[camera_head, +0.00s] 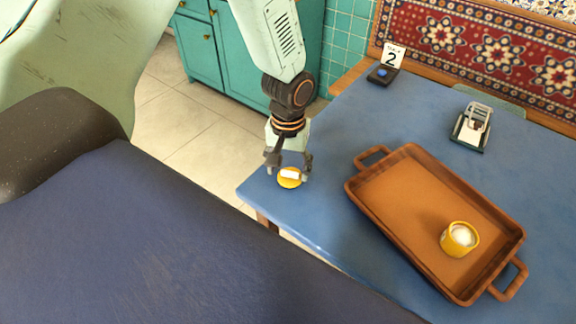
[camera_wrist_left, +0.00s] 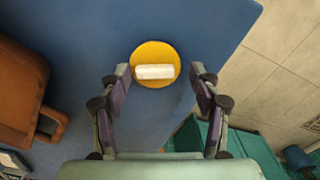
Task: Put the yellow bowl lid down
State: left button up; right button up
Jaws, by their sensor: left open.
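The yellow bowl lid (camera_head: 290,182) is a round yellow disc with a white bar-shaped handle. It lies on the blue table (camera_head: 330,228) near the table's left corner. It also shows in the left wrist view (camera_wrist_left: 155,80). My left gripper (camera_head: 288,170) is right above the lid. Its fingers (camera_wrist_left: 160,76) are spread wide on either side of the white handle and do not touch it. The yellow bowl (camera_head: 447,241) stands uncovered in the brown tray, with something white inside. My right gripper is not in view.
The brown tray (camera_head: 371,190) with two handles lies right of the lid. A small toaster-like item (camera_head: 470,127) and a "2" card (camera_head: 393,56) with a blue button stand farther back. The table's edge is close to the lid. Blue surface between lid and tray is clear.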

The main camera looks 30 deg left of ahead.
aim_at(288, 171)
pick_arm(q)
notch_tip(288, 171, up, 12)
jog(key=p, duration=0.3)
jog(key=shift+r, duration=0.2)
dwell(0.5)
